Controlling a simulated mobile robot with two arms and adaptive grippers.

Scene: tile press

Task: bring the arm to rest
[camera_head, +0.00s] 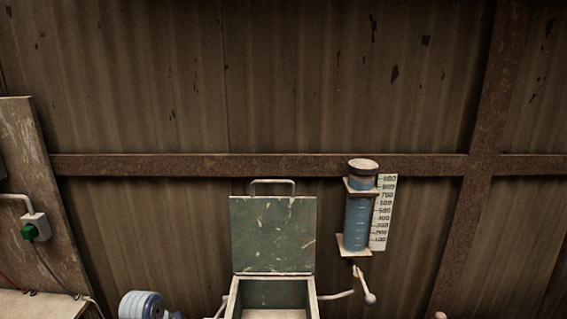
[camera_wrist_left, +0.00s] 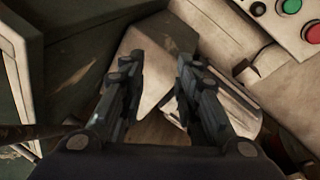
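My left gripper (camera_wrist_left: 157,62) shows in the left wrist view with its two dark fingers spread apart. Nothing is visible between the fingertips, and pale angular surfaces lie beyond them. Neither gripper shows in the head view, and my right gripper is in neither view. A worn green box (camera_head: 273,235) stands at the bottom centre of the head view, with its handled lid raised. Its lower part is cut off by the frame edge.
A blue cylinder (camera_head: 357,222) with a number scale (camera_head: 381,212) hangs on the corrugated wall. A lever with a pale knob (camera_head: 369,298) is below it. A green button box (camera_head: 36,228) is at left. In the wrist view, a button panel (camera_wrist_left: 290,22) is upper right.

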